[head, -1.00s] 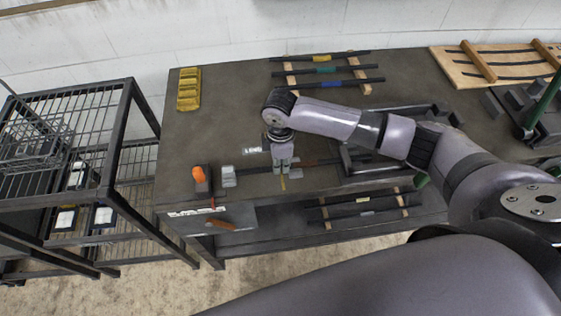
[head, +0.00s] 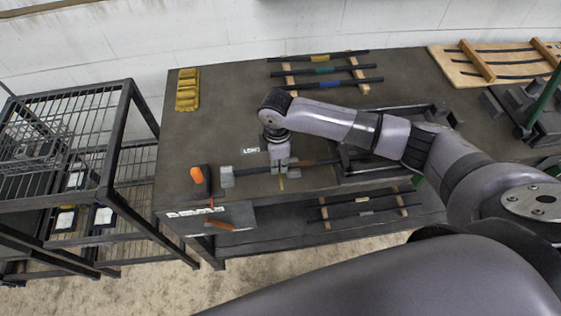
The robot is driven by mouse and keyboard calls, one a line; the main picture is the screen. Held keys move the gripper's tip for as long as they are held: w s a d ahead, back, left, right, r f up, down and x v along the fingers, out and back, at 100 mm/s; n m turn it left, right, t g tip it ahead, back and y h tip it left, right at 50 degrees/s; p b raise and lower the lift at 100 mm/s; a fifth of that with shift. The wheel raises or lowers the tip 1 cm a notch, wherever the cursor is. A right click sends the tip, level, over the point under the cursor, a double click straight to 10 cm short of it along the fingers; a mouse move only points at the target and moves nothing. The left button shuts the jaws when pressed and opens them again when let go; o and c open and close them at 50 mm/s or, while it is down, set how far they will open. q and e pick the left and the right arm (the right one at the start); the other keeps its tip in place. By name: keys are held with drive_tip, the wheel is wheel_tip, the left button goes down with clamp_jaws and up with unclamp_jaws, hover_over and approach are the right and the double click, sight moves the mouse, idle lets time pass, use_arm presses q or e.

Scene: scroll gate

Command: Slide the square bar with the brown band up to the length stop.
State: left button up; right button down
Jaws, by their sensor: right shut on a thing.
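The dark square bar with the brown band (head: 303,163) lies on the bench near its front edge, running left to right. My right gripper (head: 280,167) is shut on this bar, left of the brown band, and covers part of it. The length stop, a grey block (head: 227,176), stands left of the gripper. The bar's left part reaches up to or close to the stop; I cannot tell whether they touch. The bar's right part runs to a dark frame (head: 345,168). My left gripper is not in view.
An orange-and-black object (head: 199,178) stands left of the stop. Bars with yellow, green and blue bands lie on wooden strips (head: 359,76) at the back. A wire rack cart (head: 112,150) stands left of the bench.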

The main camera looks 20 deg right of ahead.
sight(254, 170)
drive_tip(key=shift+a+r, duration=0.15)
drive_tip(key=shift+a, duration=0.8)
drive_tip(key=shift+w+a, duration=0.2)
drive_tip(key=shift+a, duration=0.45)
drive_tip(key=shift+w+a, duration=0.25)
drive_tip(key=shift+a, duration=0.45)
drive_tip(key=shift+w+a, duration=0.2)
drive_tip(key=shift+a, duration=0.45)
drive_tip(key=shift+w+a, duration=0.3)
drive_tip(key=shift+a, duration=0.65)
drive_tip(key=shift+s+d, duration=0.1)
drive_tip(key=shift+d, duration=0.4)
drive_tip(key=c, duration=1.8)
unclamp_jaws()
drive_tip(key=shift+a, duration=0.1)
drive_tip(key=shift+o, duration=1.2)
wheel_tip(254, 170, up, 12)
